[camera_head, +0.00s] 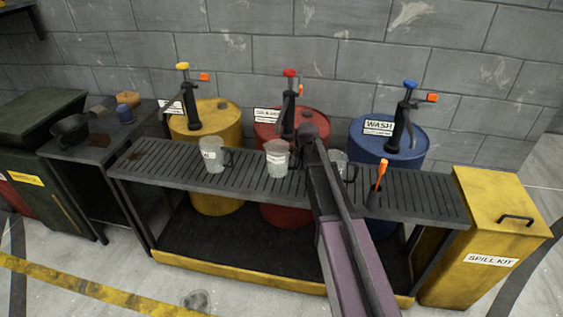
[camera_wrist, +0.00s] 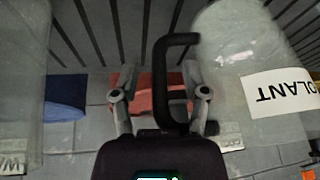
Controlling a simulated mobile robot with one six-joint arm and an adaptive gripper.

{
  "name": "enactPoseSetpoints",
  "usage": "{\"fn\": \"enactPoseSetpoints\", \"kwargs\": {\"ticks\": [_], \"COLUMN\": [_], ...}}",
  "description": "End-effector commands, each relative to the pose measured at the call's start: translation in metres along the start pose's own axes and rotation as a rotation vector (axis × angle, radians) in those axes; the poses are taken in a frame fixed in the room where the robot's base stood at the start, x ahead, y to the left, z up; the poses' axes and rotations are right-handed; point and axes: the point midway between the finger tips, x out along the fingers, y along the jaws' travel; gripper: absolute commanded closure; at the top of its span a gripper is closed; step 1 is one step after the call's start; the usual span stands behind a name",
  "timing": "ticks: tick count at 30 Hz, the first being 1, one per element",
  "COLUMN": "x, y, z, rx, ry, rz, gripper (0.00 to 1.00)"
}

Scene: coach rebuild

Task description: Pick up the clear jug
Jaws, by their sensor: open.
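Three clear jugs with black handles stand on the slatted bench: a left jug (camera_head: 212,157), a middle jug (camera_head: 277,158) and a right jug (camera_head: 338,163). The right one is partly hidden behind my arm. In the wrist view, a clear jug (camera_wrist: 235,60) with a label ending in "OLANT" fills the right side, appearing upside down. Its black handle (camera_wrist: 160,85) lies between the fingers of my gripper (camera_wrist: 159,92), which is open. The fingers are not closed on the handle. Another clear jug (camera_wrist: 22,90) shows at the wrist view's left edge.
Yellow (camera_head: 200,119), red (camera_head: 270,130) and blue (camera_head: 372,139) drums with pumps stand behind the slatted bench (camera_head: 175,165). An orange-tipped tool (camera_head: 381,174) stands right of my arm. A yellow spill-kit box (camera_head: 490,215) adjoins the right end. A side table (camera_head: 95,150) stands left.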

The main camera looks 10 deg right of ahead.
Motion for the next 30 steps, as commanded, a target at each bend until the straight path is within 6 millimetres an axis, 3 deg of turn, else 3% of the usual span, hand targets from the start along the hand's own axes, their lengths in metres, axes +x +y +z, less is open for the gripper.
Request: {"fn": "enactPoseSetpoints", "kwargs": {"ticks": [1, 7, 30], "x": [0.0, 0.0, -0.0029], "y": [0.0001, 0.0002, 0.0001], "z": [0.0, 0.0, -0.0013], "rx": [0.0, 0.0, 0.001], "ry": [0.0, 0.0, 0.0], "rz": [0.0, 0.0, 0.0], "gripper": [0.42, 1.0, 1.0]}}
